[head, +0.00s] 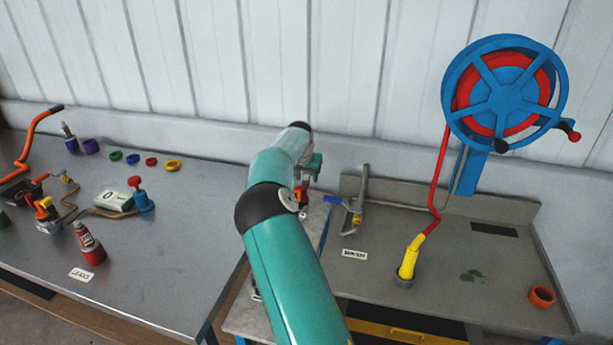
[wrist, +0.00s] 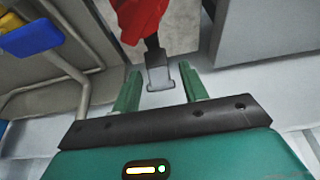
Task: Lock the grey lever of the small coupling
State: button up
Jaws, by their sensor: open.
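In the wrist view, a grey lever (wrist: 158,72) with a flat end lies between the two fingertips of my gripper (wrist: 161,79). I see a gap on each side of it and cannot tell how deep it sits between the fingers. My gripper's green fingers are open. A dark neck joins the lever to a red part (wrist: 139,18) at the top, which looks like the small coupling's body and is cut by the picture edge. In the head view, a red part (head: 301,194) shows just beside my arm's end; my arm hides most of this spot.
A blue-ended pipe handle (wrist: 28,38) is left of my gripper in the wrist view. In the head view, the wash bench (head: 460,258) with a yellow nozzle (head: 410,257) and blue reel (head: 503,92) stands right. A crowded grey bench (head: 185,240) is left. The wall is close behind.

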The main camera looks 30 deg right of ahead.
aim_at(306, 180)
grip_shut()
jog(key=shift+a+r, duration=0.1)
jog(key=shift+s+a+r+t+h, duration=0.2)
jog(key=shift+s+a+t+h, duration=0.35)
jog(key=shift+t+h, duration=0.25)
jog(key=shift+s+a+r+t+h, duration=0.1)
jog(key=shift+s+a+t+h, duration=0.6)
jog(key=shift+t+h, duration=0.4)
grip_release()
